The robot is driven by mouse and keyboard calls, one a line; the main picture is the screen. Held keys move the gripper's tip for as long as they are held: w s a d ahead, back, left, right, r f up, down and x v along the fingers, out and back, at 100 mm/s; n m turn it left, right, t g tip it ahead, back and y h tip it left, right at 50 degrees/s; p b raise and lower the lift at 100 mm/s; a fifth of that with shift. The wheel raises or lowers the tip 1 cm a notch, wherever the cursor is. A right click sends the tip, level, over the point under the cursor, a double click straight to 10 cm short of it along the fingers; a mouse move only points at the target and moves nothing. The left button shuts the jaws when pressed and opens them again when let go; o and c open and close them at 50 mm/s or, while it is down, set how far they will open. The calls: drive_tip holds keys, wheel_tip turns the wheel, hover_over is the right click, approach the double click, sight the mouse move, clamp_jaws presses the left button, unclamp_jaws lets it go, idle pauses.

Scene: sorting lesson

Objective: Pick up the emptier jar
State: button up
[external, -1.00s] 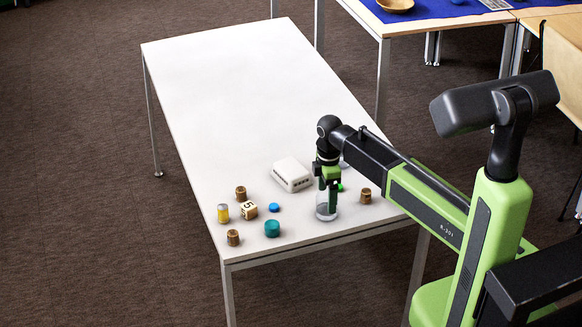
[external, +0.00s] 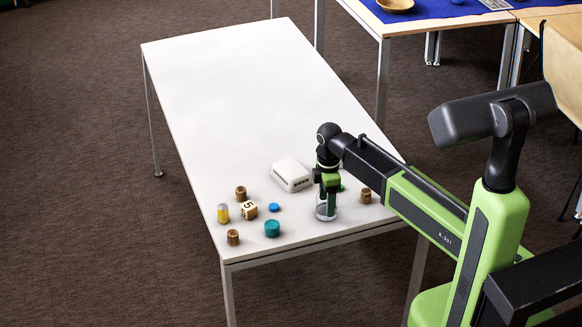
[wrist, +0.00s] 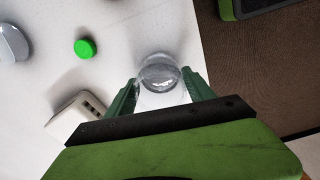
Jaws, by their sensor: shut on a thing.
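A clear glass jar (external: 326,213) stands upright near the table's front edge and looks empty. My gripper (external: 327,194) points down at it, with its fingers on the jar. In the wrist view the same jar (wrist: 160,72) sits between the two green fingertips (wrist: 161,88), which are shut on its sides. The jar's base appears to rest on the table. A small cylinder (external: 222,213) with yellow in its lower part and a pale top stands at the table's left edge. I cannot tell whether it is a jar.
A white box with slots (external: 292,175) lies behind my gripper. A green cap (wrist: 85,48) and a grey, partly cut-off object (wrist: 12,43) show in the wrist view. A numbered cube (external: 249,210), teal cylinder (external: 272,229), blue disc (external: 274,207) and brown cylinders (external: 366,196) stand around. The table's far half is clear.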

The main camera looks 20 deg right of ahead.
drive_tip(key=shift+r, duration=0.1)
drive_tip(key=shift+r+p, duration=0.8)
drive_tip(key=shift+p, duration=0.1)
drive_tip(key=s+d+r+p, duration=0.3)
drive_tip(key=d+r+p, duration=0.6)
drive_tip(key=d, duration=0.2)
drive_tip(key=shift+d+r, duration=0.1)
drive_tip(key=shift+d, duration=0.05)
idle(1.8)
